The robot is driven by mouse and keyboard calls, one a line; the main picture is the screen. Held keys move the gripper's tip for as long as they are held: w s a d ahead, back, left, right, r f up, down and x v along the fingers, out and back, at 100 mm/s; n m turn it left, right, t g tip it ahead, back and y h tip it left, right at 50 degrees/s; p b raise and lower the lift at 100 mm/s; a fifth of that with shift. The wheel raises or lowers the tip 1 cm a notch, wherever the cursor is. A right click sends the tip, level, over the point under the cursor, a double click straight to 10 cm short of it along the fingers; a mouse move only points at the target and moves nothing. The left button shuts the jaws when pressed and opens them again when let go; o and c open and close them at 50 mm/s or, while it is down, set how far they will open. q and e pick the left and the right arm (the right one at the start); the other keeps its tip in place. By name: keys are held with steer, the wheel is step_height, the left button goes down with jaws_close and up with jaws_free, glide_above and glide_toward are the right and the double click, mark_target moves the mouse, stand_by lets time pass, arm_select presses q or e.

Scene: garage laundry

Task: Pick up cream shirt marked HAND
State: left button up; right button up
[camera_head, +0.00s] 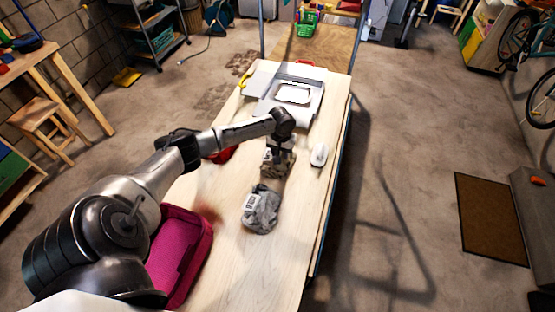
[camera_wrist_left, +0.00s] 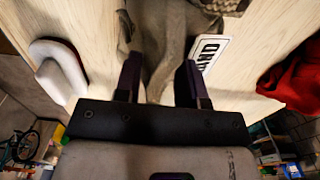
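A crumpled beige-cream cloth (camera_head: 284,168) lies on the wooden table under my left gripper (camera_head: 277,153). In the left wrist view, cloth (camera_wrist_left: 160,45) lies between and beyond the two dark fingers of my left gripper (camera_wrist_left: 160,65). The fingers stand apart, with no clear grip on the cloth. A white label (camera_wrist_left: 206,52) by the right finger bears dark letters, partly cut off; I cannot read HAND on it. A grey crumpled garment (camera_head: 263,215) with a white printed label lies nearer to me, its print too small to read. My right gripper is not in view.
A red cloth (camera_head: 221,154) lies left of the gripper, and a white object (camera_head: 319,155) lies to its right. A magenta bin (camera_head: 182,252) stands at the table's near left. A grey-white tray-like item (camera_head: 310,85) is at the far end. The table's near right is clear.

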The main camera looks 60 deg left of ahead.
arm_select(q)
jaws_close()
steer(key=shift+r, duration=0.15)
stand_by(0.4)
